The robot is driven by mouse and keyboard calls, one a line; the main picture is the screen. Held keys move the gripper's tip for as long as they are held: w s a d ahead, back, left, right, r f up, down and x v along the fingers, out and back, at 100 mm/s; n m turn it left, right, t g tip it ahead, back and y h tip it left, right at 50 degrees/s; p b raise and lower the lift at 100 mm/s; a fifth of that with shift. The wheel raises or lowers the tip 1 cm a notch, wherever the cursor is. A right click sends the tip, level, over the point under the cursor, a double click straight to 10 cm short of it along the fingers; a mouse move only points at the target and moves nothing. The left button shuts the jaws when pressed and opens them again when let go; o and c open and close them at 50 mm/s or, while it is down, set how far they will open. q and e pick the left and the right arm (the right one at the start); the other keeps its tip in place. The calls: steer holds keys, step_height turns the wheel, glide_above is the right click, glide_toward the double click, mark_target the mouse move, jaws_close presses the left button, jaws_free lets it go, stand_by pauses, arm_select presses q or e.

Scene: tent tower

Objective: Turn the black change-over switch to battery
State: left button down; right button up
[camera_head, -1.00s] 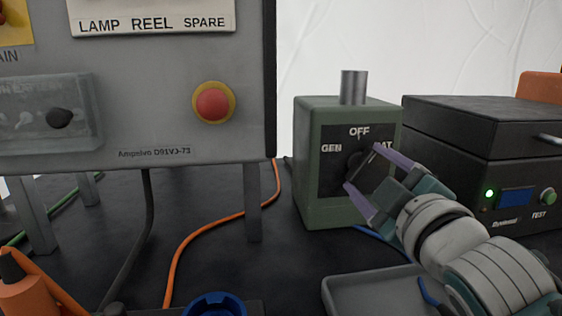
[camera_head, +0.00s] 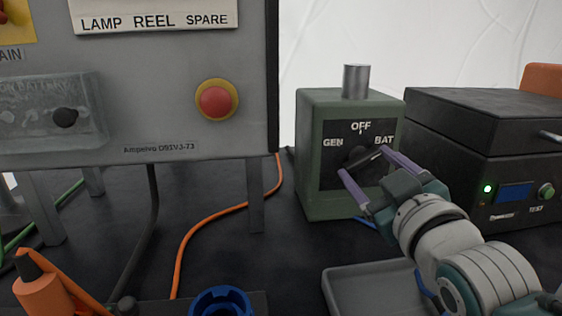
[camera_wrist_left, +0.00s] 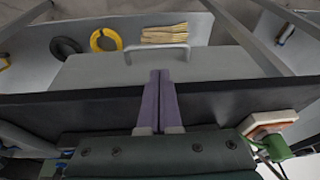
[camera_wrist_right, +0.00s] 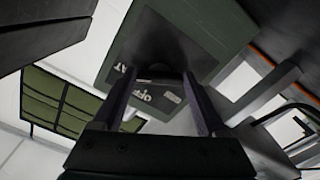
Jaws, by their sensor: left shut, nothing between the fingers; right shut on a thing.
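The black change-over switch (camera_head: 356,154) sits on the front of a green box (camera_head: 311,160), on a dark plate marked GEN, OFF and BAT. Its handle slants up to the right, roughly towards BAT; its exact stop is hard to tell. My right gripper (camera_head: 364,162) is at the plate with its purple fingers either side of the handle, shut on it. In the right wrist view the fingers (camera_wrist_right: 158,95) reach the dark plate, and the handle is mostly hidden. My left gripper (camera_wrist_left: 158,85) is shut and empty, seen only in the left wrist view.
A grey panel (camera_head: 170,125) with a red button (camera_head: 216,100) stands left of the green box. A black case (camera_head: 480,125) with a green light stands close at its right. A grey tray (camera_head: 370,290) lies in front. An orange cable (camera_head: 215,215) crosses the dark table.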

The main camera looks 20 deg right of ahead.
steer(key=o, duration=1.3)
steer(key=shift+s, duration=0.1)
steer(key=shift+s+a, duration=0.1)
steer(key=shift+s, duration=0.15)
steer(key=p+v, duration=0.1)
steer(key=v, duration=0.8)
steer(key=shift+s+r, duration=0.1)
steer(key=shift+s, duration=0.05)
